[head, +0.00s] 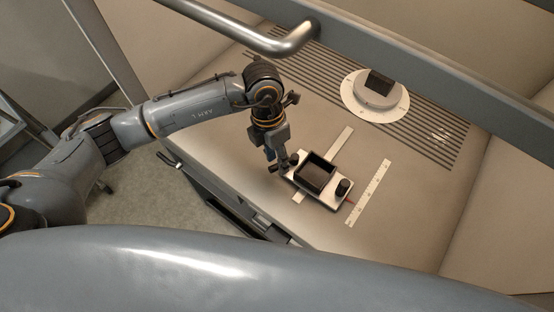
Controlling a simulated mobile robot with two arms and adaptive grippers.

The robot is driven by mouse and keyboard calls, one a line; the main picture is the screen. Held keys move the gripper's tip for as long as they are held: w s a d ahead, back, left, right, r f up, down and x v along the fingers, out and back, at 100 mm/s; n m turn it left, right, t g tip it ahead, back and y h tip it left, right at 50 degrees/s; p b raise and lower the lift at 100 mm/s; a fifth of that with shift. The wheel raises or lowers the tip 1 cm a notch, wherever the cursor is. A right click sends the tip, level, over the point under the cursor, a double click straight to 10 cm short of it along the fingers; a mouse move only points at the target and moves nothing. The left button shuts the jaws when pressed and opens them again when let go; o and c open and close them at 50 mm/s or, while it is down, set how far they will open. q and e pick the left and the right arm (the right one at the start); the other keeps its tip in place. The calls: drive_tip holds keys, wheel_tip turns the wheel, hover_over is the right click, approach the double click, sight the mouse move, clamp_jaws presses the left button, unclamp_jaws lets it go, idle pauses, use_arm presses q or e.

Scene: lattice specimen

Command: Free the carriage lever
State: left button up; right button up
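The carriage is a pale plate (327,196) with a square black open-topped box (315,174) on it. It sits across a light rail strip (339,146) on the bench surface. A black knob (343,187) stands at the plate's right end. A smaller dark knob or lever end (293,159) shows at its left end. My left gripper (277,165) points down right beside that left end. Whether its fingers touch or hold the lever is too small to tell, and the wrist hides part of the area. My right gripper is not in view.
A white ruled scale (369,192) lies right of the carriage. A round white dial (376,96) with a dark block on top sits farther back by a slotted grille (440,135). A metal bar (250,36) and grey frame beam (430,65) cross above. The bench's front edge is close.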

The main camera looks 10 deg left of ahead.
use_arm(q)
wheel_tip(320, 180, up, 10)
drive_tip(key=w+a, duration=0.1)
drive_tip(key=shift+w+a, duration=0.15)
drive_tip(key=shift+a, duration=0.1)
drive_tip(key=shift+r, duration=0.1)
idle(1.1)
